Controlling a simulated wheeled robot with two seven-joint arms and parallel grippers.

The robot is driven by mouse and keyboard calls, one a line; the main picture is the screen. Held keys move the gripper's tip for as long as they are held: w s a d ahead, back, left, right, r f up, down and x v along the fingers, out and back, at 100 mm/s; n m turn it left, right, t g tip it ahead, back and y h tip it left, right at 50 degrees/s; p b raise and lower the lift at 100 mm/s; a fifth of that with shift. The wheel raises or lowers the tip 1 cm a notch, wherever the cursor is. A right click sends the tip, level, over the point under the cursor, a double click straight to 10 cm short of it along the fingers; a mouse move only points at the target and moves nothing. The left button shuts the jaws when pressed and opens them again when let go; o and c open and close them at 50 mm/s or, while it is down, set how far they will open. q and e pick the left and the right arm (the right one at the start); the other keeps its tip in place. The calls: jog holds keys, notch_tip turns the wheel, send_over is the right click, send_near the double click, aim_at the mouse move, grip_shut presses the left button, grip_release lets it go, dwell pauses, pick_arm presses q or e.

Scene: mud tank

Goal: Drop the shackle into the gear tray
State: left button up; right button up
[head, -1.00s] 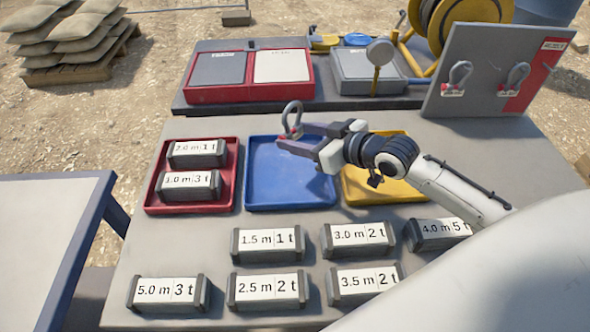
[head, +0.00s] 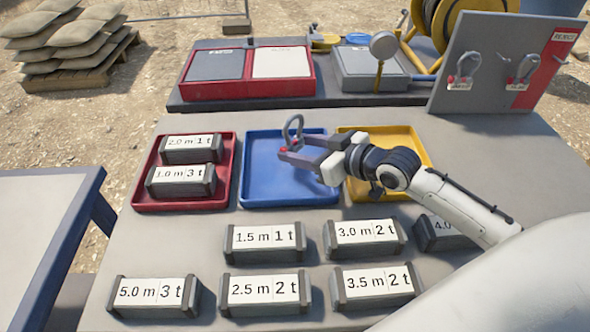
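The shackle (head: 288,130) is a grey bow with red pin ends. My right gripper (head: 293,147) is shut on it, with the shackle at the fingertips and its bow pointing up. In the head view the gripper overlaps the blue tray (head: 255,190), over its upper right part. How high the shackle is above the tray floor is hard to tell. The blue tray looks empty. A red tray (head: 136,190) and a yellow tray (head: 418,150) stand either side of it. No label shows which is the gear tray. My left gripper is not in view.
The red tray holds two labelled blocks (head: 190,149). Several more labelled blocks (head: 265,241) stand in front of the trays. A grey board (head: 500,60) with two hanging shackles (head: 463,70) stands at the back right. My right forearm covers part of the yellow tray.

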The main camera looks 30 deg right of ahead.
jog(key=o, duration=0.5)
jog(key=shift+o, duration=0.2)
jog(key=v, duration=1)
jog(key=shift+s+p, duration=0.15)
jog(key=shift+p, duration=0.25)
